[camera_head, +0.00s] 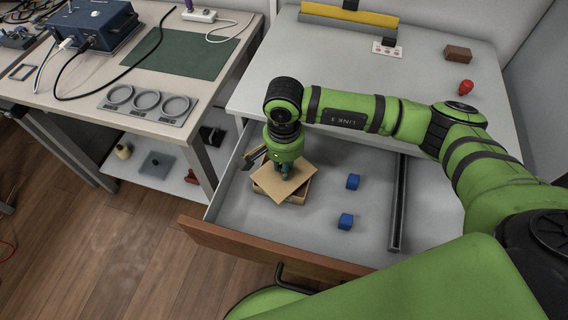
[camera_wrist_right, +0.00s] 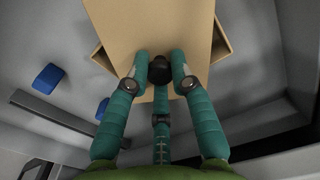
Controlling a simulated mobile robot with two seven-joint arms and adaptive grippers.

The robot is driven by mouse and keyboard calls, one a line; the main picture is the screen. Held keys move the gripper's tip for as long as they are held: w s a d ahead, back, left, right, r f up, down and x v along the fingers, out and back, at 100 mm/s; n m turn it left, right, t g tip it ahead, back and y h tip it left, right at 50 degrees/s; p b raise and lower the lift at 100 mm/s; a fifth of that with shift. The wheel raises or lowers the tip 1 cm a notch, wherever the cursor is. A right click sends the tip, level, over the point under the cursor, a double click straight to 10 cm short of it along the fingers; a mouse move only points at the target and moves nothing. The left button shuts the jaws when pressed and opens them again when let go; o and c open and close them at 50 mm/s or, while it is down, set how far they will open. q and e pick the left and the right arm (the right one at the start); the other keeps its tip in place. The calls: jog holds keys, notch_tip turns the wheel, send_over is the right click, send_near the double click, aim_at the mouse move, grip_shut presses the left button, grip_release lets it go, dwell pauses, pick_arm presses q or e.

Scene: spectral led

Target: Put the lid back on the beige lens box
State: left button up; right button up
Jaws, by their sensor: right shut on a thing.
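The beige lens box (camera_head: 303,190) stands in the open drawer, left of its middle. Its flat beige lid (camera_head: 291,187) lies over the box, turned at an angle to it, so box corners show beyond the lid's edges. I cannot tell whether the lid touches the box. In the wrist view the lid (camera_wrist_right: 150,25) has a dark round knob (camera_wrist_right: 160,70), and the box (camera_wrist_right: 222,45) shows behind it. My right gripper (camera_head: 284,173) points down and is shut on the lid's knob; its teal fingers (camera_wrist_right: 160,75) surround it. My left gripper is not in view.
Two blue blocks (camera_head: 352,181) (camera_head: 345,221) lie in the drawer right of the box. A dark divider rail (camera_head: 398,205) runs farther right. The drawer's wooden front (camera_head: 270,244) is near. A red object (camera_head: 465,87) and brown block (camera_head: 458,54) are on the tabletop.

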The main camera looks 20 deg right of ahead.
jog(key=shift+f+b, duration=0.2)
jog(key=shift+b, duration=0.6)
dwell(0.8)
dwell(0.3)
jog(key=o, duration=1)
jog(key=shift+o, duration=0.5)
jog(key=o, duration=0.4)
jog(key=shift+r, duration=0.15)
jog(key=shift+r+p, duration=1.7)
jog(key=shift+r, duration=1.75)
